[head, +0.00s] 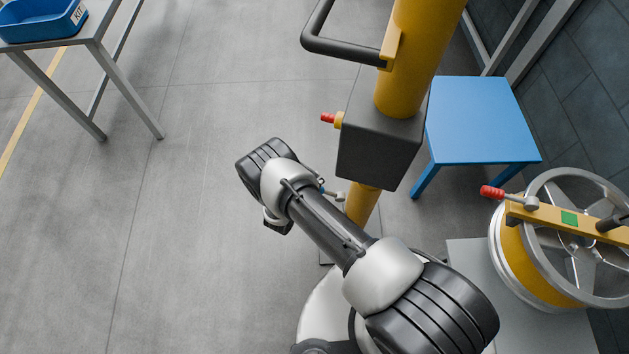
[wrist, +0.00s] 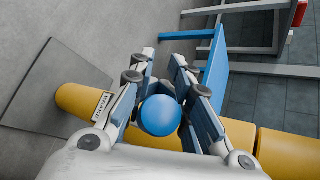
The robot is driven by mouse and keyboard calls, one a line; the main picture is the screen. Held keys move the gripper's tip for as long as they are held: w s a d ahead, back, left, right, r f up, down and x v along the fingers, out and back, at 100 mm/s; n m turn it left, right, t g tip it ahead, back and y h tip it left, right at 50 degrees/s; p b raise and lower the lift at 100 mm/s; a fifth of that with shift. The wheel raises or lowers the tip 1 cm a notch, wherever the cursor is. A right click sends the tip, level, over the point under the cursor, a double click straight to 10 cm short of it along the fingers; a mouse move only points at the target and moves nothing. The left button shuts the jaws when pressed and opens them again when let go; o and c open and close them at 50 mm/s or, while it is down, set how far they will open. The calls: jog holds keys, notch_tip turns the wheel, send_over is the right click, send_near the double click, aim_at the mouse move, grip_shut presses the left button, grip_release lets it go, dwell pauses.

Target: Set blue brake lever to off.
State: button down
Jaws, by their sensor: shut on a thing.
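The blue ball knob (wrist: 160,115) of the brake lever sits between the two fingers of my gripper (wrist: 164,62) in the wrist view. The fingers are closed on it from both sides. Behind it is the yellow post (wrist: 76,100) with a small white label reading BRAKE (wrist: 103,104). In the head view my arm covers the gripper and most of the lever; only a small grey fitting (head: 338,195) shows beside the yellow post (head: 363,203). The lever's shaft and off mark are hidden, so its angle cannot be told.
A dark grey box (head: 378,140) with a red-tipped knob (head: 328,118) is on the post above my arm. A blue table (head: 483,115) stands behind. A wheel on a yellow fixture (head: 537,262) is at right. A table with a blue bin (head: 40,22) is upper left. Left floor is clear.

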jog(key=shift+s+f, duration=0.15)
jog(key=c, duration=1.3)
grip_release()
jog(key=v, duration=1.2)
